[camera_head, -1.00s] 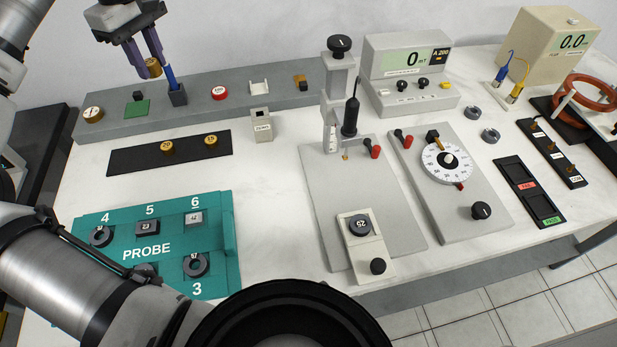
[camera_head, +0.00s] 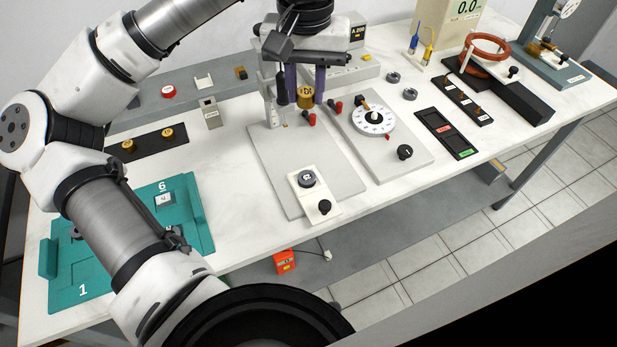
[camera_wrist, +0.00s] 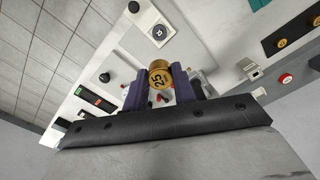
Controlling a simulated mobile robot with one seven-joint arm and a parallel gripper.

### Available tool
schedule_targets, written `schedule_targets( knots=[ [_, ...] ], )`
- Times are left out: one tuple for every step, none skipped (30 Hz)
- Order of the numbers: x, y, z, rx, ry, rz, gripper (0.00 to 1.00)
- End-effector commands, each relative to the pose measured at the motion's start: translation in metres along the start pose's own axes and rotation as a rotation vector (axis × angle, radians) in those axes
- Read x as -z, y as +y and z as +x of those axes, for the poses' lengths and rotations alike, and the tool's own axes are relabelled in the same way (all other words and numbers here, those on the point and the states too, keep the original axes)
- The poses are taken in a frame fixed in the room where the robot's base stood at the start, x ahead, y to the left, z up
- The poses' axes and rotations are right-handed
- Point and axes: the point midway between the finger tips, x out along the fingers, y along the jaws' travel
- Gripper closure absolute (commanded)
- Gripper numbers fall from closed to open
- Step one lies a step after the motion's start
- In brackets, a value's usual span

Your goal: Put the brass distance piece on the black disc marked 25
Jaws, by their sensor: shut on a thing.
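My gripper (camera_head: 306,84) is shut on a brass distance piece (camera_head: 305,97), held above the grey plate of the probe stand. In the wrist view the brass piece (camera_wrist: 160,76) sits between the purple fingers (camera_wrist: 160,92), and its number looks like 25. The black disc (camera_head: 307,178) lies on a white block at the front of the stand's grey plate. It also shows in the wrist view (camera_wrist: 158,32), beyond the brass piece and apart from it. Its mark is too small to read now.
The stand's dark probe (camera_head: 282,90) is close to the left of my gripper. A dial plate (camera_head: 405,150) lies to the right. Two brass pieces stand on a black strip (camera_head: 150,147) at left. The teal probe tray (camera_head: 197,205) is partly behind my arm.

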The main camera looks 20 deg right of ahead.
Motion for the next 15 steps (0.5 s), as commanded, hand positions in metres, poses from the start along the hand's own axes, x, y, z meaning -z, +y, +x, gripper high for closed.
schedule_targets(
  knots=[
    [-0.001,0.001,0.006,0.0,-0.003,0.008,1.0],
    [-0.001,0.001,0.011,0.001,-0.003,0.009,1.0],
    [-0.001,0.002,0.019,-0.001,-0.003,0.01,1.0],
    [-0.002,0.002,0.026,-0.001,-0.004,0.011,1.0],
    [-0.002,0.001,0.034,-0.001,-0.004,0.009,1.0],
    [-0.002,0.001,0.045,-0.002,-0.005,0.008,1.0],
    [-0.002,0.002,0.053,-0.002,-0.005,0.008,1.0],
    [-0.002,0.002,0.061,-0.002,-0.005,0.008,1.0],
    [-0.002,0.002,0.072,-0.002,-0.005,0.007,1.0],
    [-0.002,0.002,0.08,-0.003,-0.005,0.008,1.0],
    [-0.002,0.002,0.088,-0.002,-0.005,0.008,1.0],
    [-0.002,0.002,0.099,-0.003,-0.005,0.006,1.0],
    [-0.002,0.002,0.106,-0.004,-0.004,0.006,1.0],
    [-0.002,0.002,0.114,-0.004,-0.005,0.008,1.0],
    [-0.002,0.002,0.122,-0.003,-0.005,0.006,1.0]
  ],
)
